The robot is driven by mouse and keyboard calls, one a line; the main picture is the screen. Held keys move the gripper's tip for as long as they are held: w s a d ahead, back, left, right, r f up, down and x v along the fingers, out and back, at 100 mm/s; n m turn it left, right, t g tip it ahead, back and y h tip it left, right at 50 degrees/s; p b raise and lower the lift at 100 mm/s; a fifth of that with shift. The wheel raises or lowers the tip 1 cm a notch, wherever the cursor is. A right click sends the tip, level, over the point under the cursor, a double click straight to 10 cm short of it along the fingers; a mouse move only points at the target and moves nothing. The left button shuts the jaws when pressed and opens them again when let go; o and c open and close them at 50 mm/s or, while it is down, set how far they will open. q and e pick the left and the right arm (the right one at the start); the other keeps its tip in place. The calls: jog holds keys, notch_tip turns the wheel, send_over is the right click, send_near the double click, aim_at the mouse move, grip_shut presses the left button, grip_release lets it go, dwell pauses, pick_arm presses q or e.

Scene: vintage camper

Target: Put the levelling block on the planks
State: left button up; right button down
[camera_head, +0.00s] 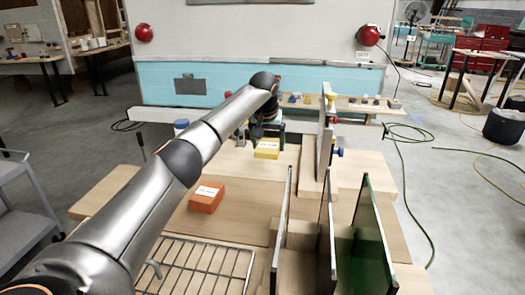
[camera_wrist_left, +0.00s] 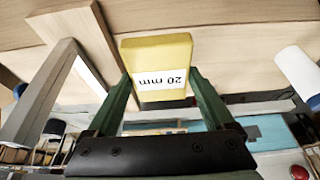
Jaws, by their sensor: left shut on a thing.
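A yellow block (camera_head: 266,153) with a white label is held near the far side of the wooden work surface. In the left wrist view the same block (camera_wrist_left: 157,56) shows its "20 mm" label upside down. My left gripper (camera_head: 267,133) is shut on it, with the block between its two dark green fingers, also clear in the left wrist view (camera_wrist_left: 160,90). An orange block (camera_head: 206,199) with a white label lies on the pale planks (camera_head: 240,222), nearer to me. I cannot tell whether the yellow block touches the wood below. My right gripper is not in view.
A wire rack (camera_head: 200,268) lies at the front left. Upright dividers (camera_head: 327,235) and a green panel (camera_head: 372,240) stand at the front right. A tall board (camera_head: 325,135) stands right of the yellow block. Bare wood surrounds the orange block.

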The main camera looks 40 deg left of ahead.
pick_arm(q)
jog(key=shift+w+a+r+p, duration=0.1)
jog(key=shift+w+r+p, duration=0.15)
jog(key=shift+w, duration=0.2)
jog(key=shift+w+a+r+p, duration=0.15)
jog(key=shift+w+p, duration=0.15)
jog(key=shift+w, duration=0.15)
